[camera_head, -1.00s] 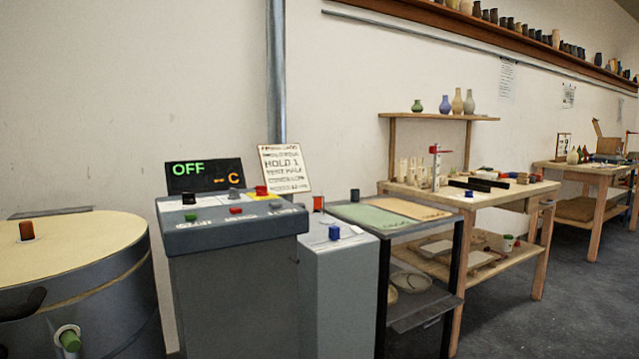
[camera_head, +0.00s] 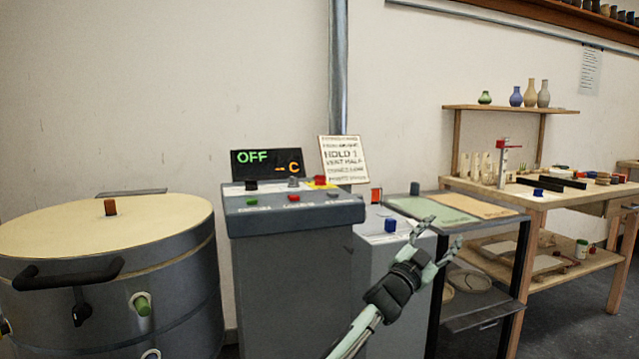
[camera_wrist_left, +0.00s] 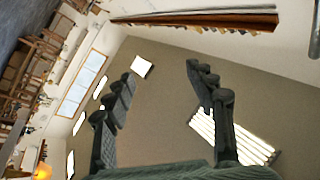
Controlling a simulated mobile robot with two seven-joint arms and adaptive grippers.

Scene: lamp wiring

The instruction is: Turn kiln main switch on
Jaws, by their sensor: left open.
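The grey kiln control console (camera_head: 285,219) stands left of centre in the head view, with a display (camera_head: 267,163) reading "OFF" and "-- C". I cannot tell which control is the main switch. My left gripper (camera_head: 439,234) is open and empty, in front of the box and side table, right of the console. The wrist view shows its spread fingers (camera_wrist_left: 160,90) with nothing between them. My right gripper is out of view.
The round kiln (camera_head: 165,255) with a pale lid and black handle stands at the left. A side table (camera_head: 455,211) with green and tan panels is right of the box. A wooden workbench (camera_head: 555,199) stands farther right. Bare floor shows at lower right.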

